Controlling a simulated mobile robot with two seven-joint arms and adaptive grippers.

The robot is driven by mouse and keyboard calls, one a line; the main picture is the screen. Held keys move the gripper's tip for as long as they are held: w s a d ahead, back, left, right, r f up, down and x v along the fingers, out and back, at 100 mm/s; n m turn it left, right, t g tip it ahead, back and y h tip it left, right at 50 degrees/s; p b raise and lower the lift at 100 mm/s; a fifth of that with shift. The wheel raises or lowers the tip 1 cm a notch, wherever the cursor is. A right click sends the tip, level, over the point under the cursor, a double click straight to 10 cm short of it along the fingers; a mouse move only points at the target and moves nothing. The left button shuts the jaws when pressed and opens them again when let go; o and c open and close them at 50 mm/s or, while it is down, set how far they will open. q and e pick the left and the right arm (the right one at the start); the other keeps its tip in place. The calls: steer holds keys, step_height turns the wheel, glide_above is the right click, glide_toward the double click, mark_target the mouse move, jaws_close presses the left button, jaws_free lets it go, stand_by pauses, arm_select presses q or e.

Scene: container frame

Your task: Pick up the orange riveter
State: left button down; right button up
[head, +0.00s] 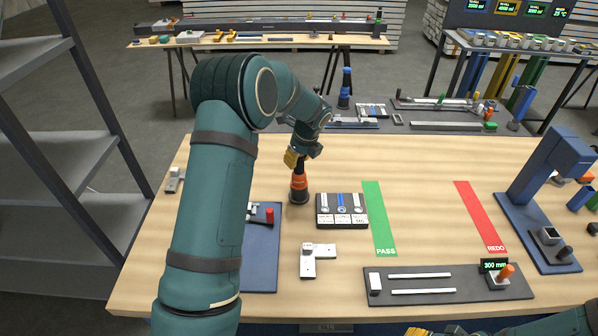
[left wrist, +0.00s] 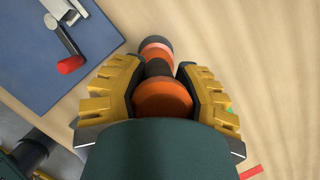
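The orange riveter (head: 299,184) stands upright on the wooden table, with a dark lower part and an orange body. My left gripper (head: 296,158) is at its top, coming from above. In the left wrist view the orange riveter (left wrist: 163,99) lies between the yellow fingers of my left gripper (left wrist: 162,75), which appear closed against its sides. The fingers hide part of its upper end. Of my right gripper (head: 418,331), only a yellow bit shows at the bottom edge; its fingers are out of sight.
A black tray (head: 343,222) with labelled slots stands just right of the riveter. A blue mat (head: 262,262) with a red-handled clamp lies to the left. A white angled bracket (head: 318,257) lies in front. Green PASS (head: 378,215) and red REDO (head: 479,215) strips lie to the right.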

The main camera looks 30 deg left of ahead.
stand_by(0.3)
arm_select(q)
step_height(320, 180, up, 10)
steer(key=shift+r, duration=0.1)
stand_by(0.4)
steer(key=c, duration=1.3)
jaws_free()
jaws_close()
steer(key=shift+w+d, duration=0.1)
steer(key=shift+d, duration=0.05)
